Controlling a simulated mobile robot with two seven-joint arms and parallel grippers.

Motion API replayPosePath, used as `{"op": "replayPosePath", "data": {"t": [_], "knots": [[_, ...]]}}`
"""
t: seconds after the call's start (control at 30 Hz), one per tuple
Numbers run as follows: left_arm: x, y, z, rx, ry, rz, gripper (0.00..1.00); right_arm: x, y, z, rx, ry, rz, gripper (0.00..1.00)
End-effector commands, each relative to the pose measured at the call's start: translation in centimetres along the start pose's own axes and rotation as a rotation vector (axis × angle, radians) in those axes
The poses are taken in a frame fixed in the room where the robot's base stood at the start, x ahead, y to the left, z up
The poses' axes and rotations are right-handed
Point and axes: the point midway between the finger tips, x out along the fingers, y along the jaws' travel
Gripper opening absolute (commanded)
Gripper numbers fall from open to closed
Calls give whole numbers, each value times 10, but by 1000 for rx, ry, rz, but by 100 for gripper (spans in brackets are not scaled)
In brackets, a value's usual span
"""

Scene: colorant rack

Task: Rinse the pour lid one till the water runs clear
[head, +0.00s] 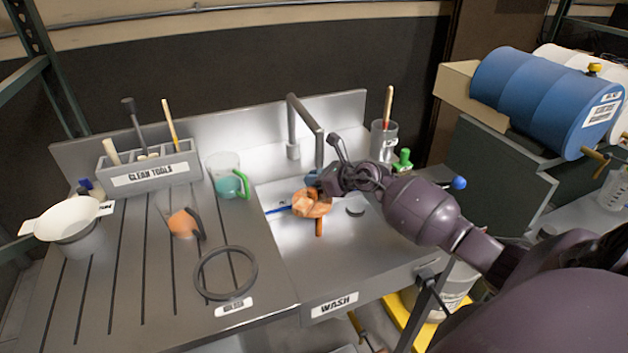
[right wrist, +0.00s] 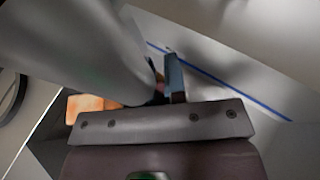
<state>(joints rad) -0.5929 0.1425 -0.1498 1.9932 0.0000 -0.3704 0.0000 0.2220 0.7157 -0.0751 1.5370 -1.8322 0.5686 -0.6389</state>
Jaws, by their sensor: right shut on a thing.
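An orange pour lid (head: 310,205) with a short spout pointing down is over the wash sink (head: 345,235), just below and right of the tap (head: 293,150). My right gripper (head: 318,186) is shut on it from the right side. In the right wrist view one blue-grey fingertip (right wrist: 175,78) shows, with a patch of orange (right wrist: 90,105) beside a large grey shape that hides most of the lid. I cannot tell whether water is running or what colour it is. My left gripper is not in view.
A clean tools box (head: 150,172), teal-filled cup (head: 230,183) and white funnel (head: 68,220) stand left.

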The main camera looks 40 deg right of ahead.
Motion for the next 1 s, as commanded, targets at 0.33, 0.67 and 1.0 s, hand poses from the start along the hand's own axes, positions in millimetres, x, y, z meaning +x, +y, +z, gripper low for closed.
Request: {"op": "replayPosePath", "data": {"t": [0.33, 0.67, 1.0], "knots": [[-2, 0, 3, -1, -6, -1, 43, -1, -1, -1, 0, 0, 0, 0], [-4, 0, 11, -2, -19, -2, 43, -8, -6, -4, 1, 1, -1, 0], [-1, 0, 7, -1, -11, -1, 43, -9, -7, -3, 0, -1, 0, 0]]}}
